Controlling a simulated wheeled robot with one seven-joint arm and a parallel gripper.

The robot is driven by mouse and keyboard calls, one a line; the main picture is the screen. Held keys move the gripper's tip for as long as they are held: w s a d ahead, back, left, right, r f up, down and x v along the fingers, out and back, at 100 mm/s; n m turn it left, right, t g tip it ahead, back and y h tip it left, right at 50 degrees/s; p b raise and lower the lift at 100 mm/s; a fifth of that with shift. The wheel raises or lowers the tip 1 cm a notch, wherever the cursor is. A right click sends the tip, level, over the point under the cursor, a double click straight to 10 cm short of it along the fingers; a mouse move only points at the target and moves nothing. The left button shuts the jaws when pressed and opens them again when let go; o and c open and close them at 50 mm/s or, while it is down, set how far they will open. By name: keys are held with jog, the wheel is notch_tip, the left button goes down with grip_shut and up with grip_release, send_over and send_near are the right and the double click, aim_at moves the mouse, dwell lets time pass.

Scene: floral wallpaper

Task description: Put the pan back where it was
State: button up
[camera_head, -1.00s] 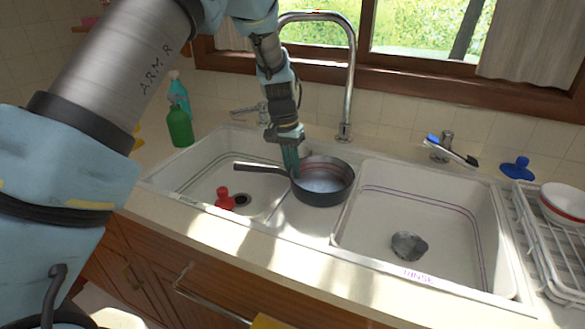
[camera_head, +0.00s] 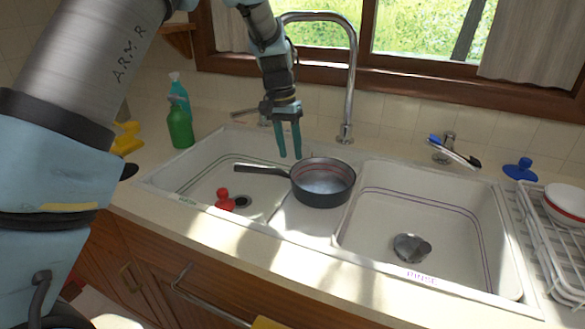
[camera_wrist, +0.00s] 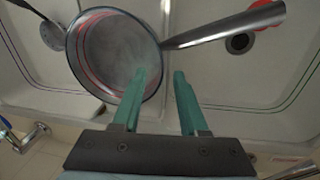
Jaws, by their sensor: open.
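The dark pan (camera_head: 322,186) rests on the divider between the two sink basins, with its handle (camera_head: 262,169) pointing left over the left basin. It also shows in the wrist view (camera_wrist: 115,55), its handle (camera_wrist: 222,26) running to the upper right. My gripper (camera_head: 289,156) is open and empty, with green fingers pointing down. It is above and behind the place where the handle meets the pan, apart from it. In the wrist view the fingertips (camera_wrist: 160,75) appear near the rim, one overlapping the pan's inside.
The tall faucet (camera_head: 350,75) stands behind the pan. The left basin (camera_head: 185,185) holds a red object (camera_head: 224,200); the right basin (camera_head: 450,210) has a drain piece (camera_head: 411,247). Green bottles (camera_head: 180,125) stand at left; a dish rack (camera_head: 555,240) with bowls (camera_head: 565,203) is at right.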

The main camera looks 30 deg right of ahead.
jog(key=r, duration=0.6)
jog(key=shift+w+a+b, duration=0.25)
jog(key=shift+w+b, duration=0.15)
jog(key=w+a+n, duration=0.1)
jog(key=a, duration=0.3)
jog(key=w+a+n, duration=0.1)
jog(key=w+a, duration=0.1)
jog(key=a, duration=0.2)
jog(key=w+a+n, duration=0.1)
jog(key=a, duration=0.3)
jog(key=shift+w+a+f+t, duration=0.2)
jog(key=shift+w+f+t, duration=0.1)
jog(key=shift+w+f, duration=0.1)
jog(key=a+f+n+t, duration=0.1)
jog(key=a+n, duration=0.3)
jog(key=a, duration=1)
jog(key=s+a+f+n, duration=0.1)
jog(key=s+a, duration=0.3)
jog(key=a, duration=0.4)
jog(key=s+a+f+n+t, duration=0.1)
jog(key=s+a+f+n, duration=0.1)
jog(key=s+a, duration=0.3)
jog(key=a+n, duration=0.1)
jog(key=a, duration=0.3)
jog(key=shift+s+y, duration=0.2)
jog(key=shift+y, duration=0.2)
jog(key=shift+a, duration=0.1)
